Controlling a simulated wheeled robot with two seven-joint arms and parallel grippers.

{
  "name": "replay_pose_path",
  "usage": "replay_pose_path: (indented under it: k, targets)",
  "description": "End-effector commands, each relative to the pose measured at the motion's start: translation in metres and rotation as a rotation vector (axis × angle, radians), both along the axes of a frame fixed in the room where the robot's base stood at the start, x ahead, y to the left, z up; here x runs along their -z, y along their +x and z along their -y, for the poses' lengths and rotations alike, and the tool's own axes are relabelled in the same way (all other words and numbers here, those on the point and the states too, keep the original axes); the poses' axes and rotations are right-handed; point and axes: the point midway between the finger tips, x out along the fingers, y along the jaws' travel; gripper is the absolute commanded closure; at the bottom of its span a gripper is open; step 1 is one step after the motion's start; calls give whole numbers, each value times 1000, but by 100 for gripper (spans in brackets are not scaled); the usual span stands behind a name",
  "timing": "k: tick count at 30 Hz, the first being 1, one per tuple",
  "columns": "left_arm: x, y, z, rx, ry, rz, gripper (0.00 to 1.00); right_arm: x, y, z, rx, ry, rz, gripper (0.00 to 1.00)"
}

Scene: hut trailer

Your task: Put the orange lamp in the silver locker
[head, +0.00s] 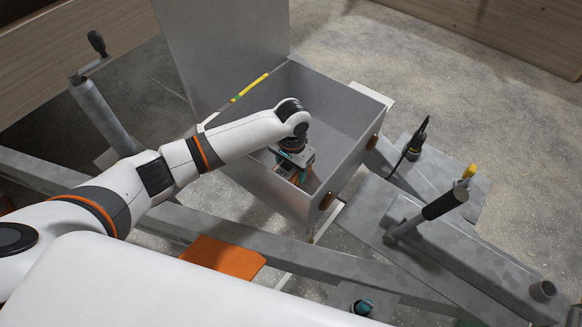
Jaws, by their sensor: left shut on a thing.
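The silver locker (352,100) is an open grey metal box with its lid (215,50) raised, standing on the trailer frame. My left arm reaches over its front left wall, and my left gripper (294,172) points down inside the locker, close to the near wall. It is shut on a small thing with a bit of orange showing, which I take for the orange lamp. The gripper and the locker's near wall hide most of it, and I cannot tell whether it touches the locker floor. My right gripper is not in view.
An orange plate (222,257) lies by the frame beam before the locker. A black-handled lever (445,203) and a black cabled plug (416,140) stand to the right. A crank jack (98,105) stands at left. The locker's far part is empty.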

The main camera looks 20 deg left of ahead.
Motion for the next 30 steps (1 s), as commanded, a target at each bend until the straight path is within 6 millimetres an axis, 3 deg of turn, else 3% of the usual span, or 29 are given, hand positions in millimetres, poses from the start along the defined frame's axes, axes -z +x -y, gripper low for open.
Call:
replay_pose_path:
  k: [6, 7, 10, 20, 25, 30]
  targets:
    - [3, 0, 0, 0, -1, 0, 70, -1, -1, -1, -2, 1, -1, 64]
    - [3, 0, 0, 0, -1, 0, 35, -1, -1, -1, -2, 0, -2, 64]
    - [3, 0, 0, 0, -1, 0, 19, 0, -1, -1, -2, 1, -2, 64]
    - [0, 0, 0, 0, 0, 0, 18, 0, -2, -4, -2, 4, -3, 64]
    - [-22, 1, 0, 0, -2, 2, 18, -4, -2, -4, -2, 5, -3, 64]
    - [-60, 2, 0, 0, -2, 3, 18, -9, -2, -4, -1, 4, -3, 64]
